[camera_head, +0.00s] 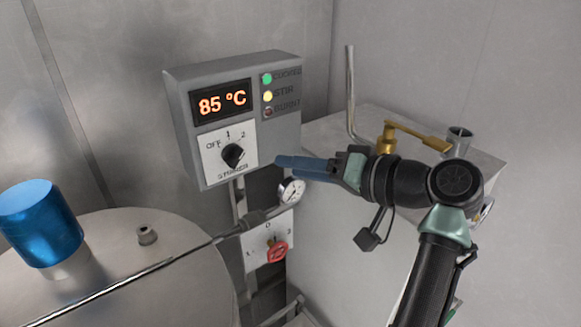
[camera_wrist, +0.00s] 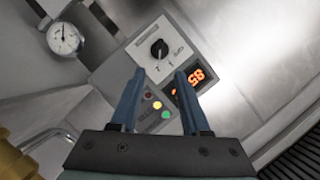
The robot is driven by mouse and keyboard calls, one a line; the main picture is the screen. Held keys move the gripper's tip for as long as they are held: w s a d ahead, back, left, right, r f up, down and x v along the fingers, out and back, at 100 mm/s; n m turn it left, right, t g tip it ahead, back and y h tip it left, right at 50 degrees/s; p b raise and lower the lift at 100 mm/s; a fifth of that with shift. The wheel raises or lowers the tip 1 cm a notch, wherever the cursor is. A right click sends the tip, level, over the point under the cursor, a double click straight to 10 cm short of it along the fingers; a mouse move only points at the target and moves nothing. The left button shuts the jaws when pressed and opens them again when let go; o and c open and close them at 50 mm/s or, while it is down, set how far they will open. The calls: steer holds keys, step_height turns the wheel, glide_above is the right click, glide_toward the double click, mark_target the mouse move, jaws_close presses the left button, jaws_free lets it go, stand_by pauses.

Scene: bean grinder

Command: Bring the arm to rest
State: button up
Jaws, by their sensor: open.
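My gripper (camera_head: 281,163) is stretched out to the left in the head view, its blue fingers in front of the lower right of the grey control box (camera_head: 178,89). In the wrist view my gripper (camera_wrist: 159,76) shows two blue fingers spread apart with nothing between them. The black stirrer knob (camera_head: 233,155) is on the box's white dial plate; it also shows beyond the fingers in the wrist view (camera_wrist: 159,48). I cannot tell the exact gap between the fingertips and the box.
The display (camera_head: 222,103) reads 85 °C. The green and yellow lamps (camera_head: 268,96) look lit. A blue cylinder (camera_head: 40,223) stands on the metal vessel at left. A brass lever (camera_head: 415,133) is behind my arm.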

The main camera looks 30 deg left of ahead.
stand_by(0.4)
steer(key=w+d+r+m+t+h, duration=0.2)
steer(key=d+r+t+h, duration=0.1)
steer(key=d+r+t, duration=0.4)
steer(key=w+d+r+m+t+h, duration=0.25)
steer(key=d+r+t, duration=0.25)
steer(key=r+t, duration=0.35)
steer(key=s+d+r+m+t+h, duration=0.1)
steer(key=s+d+r+t+h, duration=0.3)
steer(key=s+r, duration=0.4)
steer(key=s+d+r+m+t+h, duration=0.1)
steer(key=s+d+r+t+h, duration=0.4)
steer(key=s, duration=0.4)
step_height(320, 180, up, 3)
steer(key=shift+s+d+f+m+t, duration=0.1)
steer(key=shift+s+d+m+t, duration=0.25)
steer(key=shift+d+t, duration=0.3)
